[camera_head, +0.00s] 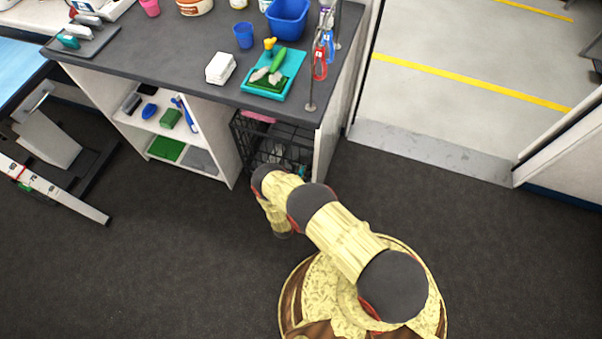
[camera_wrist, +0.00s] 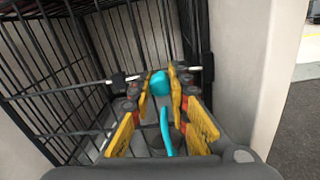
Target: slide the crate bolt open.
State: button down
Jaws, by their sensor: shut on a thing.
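The crate (camera_head: 262,137) is black wire and stands in the open bay under the counter. Its bars (camera_wrist: 62,62) fill the left of the wrist view. The bolt (camera_wrist: 72,90) is a thin pale rod running across the crate front, with a dark block near its middle. My gripper (camera_wrist: 161,72) is at the rod, its yellow fingers on either side of a small turquoise piece (camera_wrist: 160,84). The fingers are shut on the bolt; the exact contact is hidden. In the head view my arm hides the gripper and bolt.
A white panel (camera_wrist: 237,70) stands close to the right of my gripper. The counter (camera_head: 190,37) above bears a turquoise tray (camera_head: 294,70), a blue tub (camera_head: 288,18) and bottles. Open shelves (camera_head: 160,122) are to the left.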

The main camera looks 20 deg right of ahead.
jog(key=shift+w+a, duration=0.6)
jog(key=shift+a, duration=0.15)
jog(key=shift+w+a, duration=0.55)
jog(key=shift+a, duration=0.2)
jog(key=c, duration=1.7)
grip_release()
jog(key=shift+a, duration=0.1)
jog(key=shift+c, duration=0.2)
jog(key=shift+o, duration=0.4)
send_near(296, 162)
jog(key=v, duration=0.6)
jog(key=shift+s+a+f, duration=0.1)
jog(key=shift+f, duration=0.2)
jog(key=shift+f, duration=0.1)
